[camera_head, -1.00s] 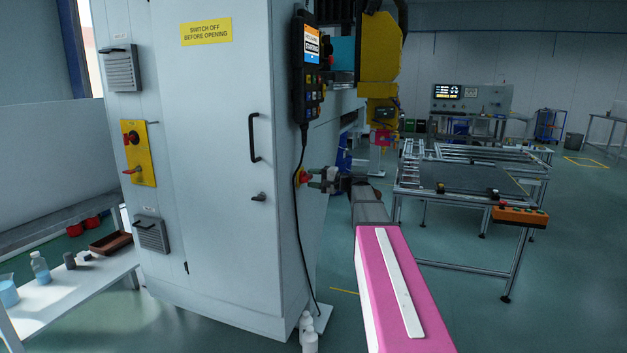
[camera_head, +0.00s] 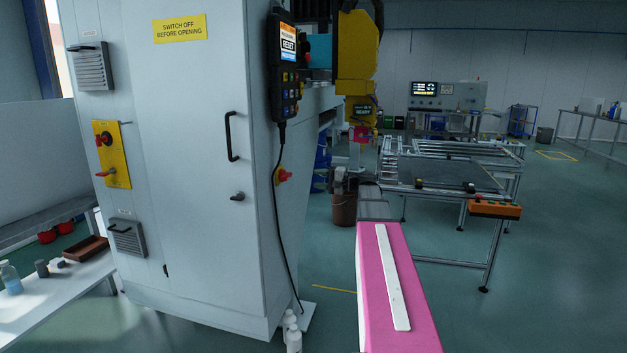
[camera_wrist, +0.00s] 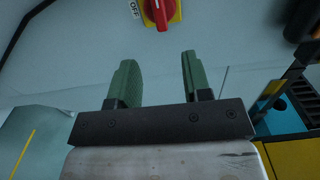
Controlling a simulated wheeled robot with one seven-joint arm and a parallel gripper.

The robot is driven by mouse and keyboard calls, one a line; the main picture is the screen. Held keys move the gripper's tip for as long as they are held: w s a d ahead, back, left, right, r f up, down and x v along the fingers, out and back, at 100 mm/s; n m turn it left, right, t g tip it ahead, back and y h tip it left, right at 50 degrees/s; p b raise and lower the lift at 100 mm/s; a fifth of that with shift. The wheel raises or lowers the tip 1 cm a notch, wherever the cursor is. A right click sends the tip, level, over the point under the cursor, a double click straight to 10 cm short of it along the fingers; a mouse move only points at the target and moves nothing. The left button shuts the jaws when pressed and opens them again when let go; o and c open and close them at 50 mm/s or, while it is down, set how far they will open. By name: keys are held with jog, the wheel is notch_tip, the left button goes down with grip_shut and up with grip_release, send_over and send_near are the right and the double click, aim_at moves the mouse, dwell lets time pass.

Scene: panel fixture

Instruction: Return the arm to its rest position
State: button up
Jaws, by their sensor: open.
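My gripper (camera_wrist: 155,82) is open and empty in the wrist view, its two green fingers apart. A red rotary switch (camera_wrist: 158,12) on a yellow plate with an OFF label lies beyond the fingertips, not between them. In the head view the gripper (camera_head: 322,180) is small and partly hidden behind my pink and white arm, which reaches forward at the right of the cabinet. The red switch (camera_head: 284,176) sits on the cabinet's right side, left of the gripper and apart from it.
The tall grey cabinet (camera_head: 195,200) fills the left. A pendant (camera_head: 286,68) reading RESET hangs at its corner with a dangling cable. A yellow robot arm (camera_head: 355,50) stands behind. A conveyor table (camera_head: 450,175) with an orange button box (camera_head: 494,209) is at right.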

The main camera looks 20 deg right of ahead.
jog(key=s+a+f+n+g+h, duration=0.1)
jog(key=s+a+f+g+h, duration=0.3)
jog(key=f, duration=0.7)
jog(key=s+a+f+n+g+h, duration=0.1)
jog(key=s+a+f+h, duration=0.1)
jog(key=s+a+f, duration=0.65)
jog(key=s+d+f+n+g+h, duration=0.1)
jog(key=s+f+n+g+h, duration=0.3)
jog(key=s+f+h, duration=0.5)
jog(key=s+f, duration=0.5)
jog(key=f, duration=0.3)
jog(key=shift+h, duration=0.3)
